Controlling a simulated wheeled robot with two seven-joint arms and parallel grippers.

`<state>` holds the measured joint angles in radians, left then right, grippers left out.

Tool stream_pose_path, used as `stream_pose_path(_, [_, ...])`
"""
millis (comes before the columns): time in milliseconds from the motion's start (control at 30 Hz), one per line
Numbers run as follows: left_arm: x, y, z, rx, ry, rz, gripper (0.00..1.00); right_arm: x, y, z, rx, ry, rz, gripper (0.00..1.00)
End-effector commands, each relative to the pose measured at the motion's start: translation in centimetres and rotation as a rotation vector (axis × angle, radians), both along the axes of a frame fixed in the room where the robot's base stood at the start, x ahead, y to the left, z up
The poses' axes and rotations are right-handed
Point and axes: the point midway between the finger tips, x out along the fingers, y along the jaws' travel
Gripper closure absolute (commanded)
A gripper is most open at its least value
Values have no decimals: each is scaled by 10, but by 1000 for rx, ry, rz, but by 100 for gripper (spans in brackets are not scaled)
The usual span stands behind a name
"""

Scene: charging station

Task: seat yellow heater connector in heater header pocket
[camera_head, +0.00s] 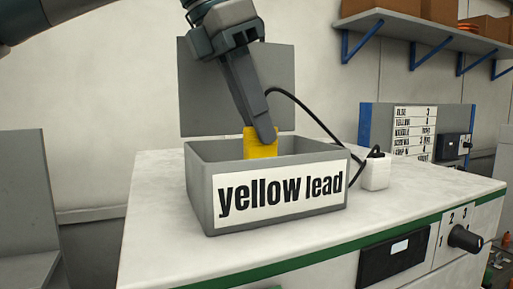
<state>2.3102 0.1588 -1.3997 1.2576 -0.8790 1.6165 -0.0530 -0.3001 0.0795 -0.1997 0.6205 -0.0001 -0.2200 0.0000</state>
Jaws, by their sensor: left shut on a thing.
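My left gripper (262,138) comes down from the top left and is shut on the yellow connector (260,151). The connector is upright at the open top of a grey box (202,205) labelled "yellow lead"; the front wall hides its lower end. I cannot tell whether it touches the box floor. A black cable runs from behind the gripper to a small white block (376,172) right of the box. No heater header pocket can be made out. My right gripper is not in view.
A grey panel (200,90) stands upright behind the box. The white counter (155,250) has free room left and right of the box. A control panel with a list and knob (463,146) stands at the right. A wall shelf (430,30) holds boxes above.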

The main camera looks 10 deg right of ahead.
Motion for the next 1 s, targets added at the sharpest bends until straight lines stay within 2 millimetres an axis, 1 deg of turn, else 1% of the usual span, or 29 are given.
stream_pose_path(33, [0,0,-6,0,0,0,100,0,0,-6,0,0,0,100])
stream_pose_path(200, [0,0,-23,-1,0,0,100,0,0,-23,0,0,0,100])
stream_pose_path(400, [0,0,-38,-1,-1,-1,100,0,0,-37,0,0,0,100])
stream_pose_path(767, [0,0,-38,-1,-1,-1,100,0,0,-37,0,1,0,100])
stream_pose_path(933, [0,0,-43,-1,0,-1,100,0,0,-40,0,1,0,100])
stream_pose_path(967, [0,0,-42,-1,1,0,77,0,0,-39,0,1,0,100])
stream_pose_path(1000, [0,0,-41,-1,1,0,68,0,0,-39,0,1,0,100])
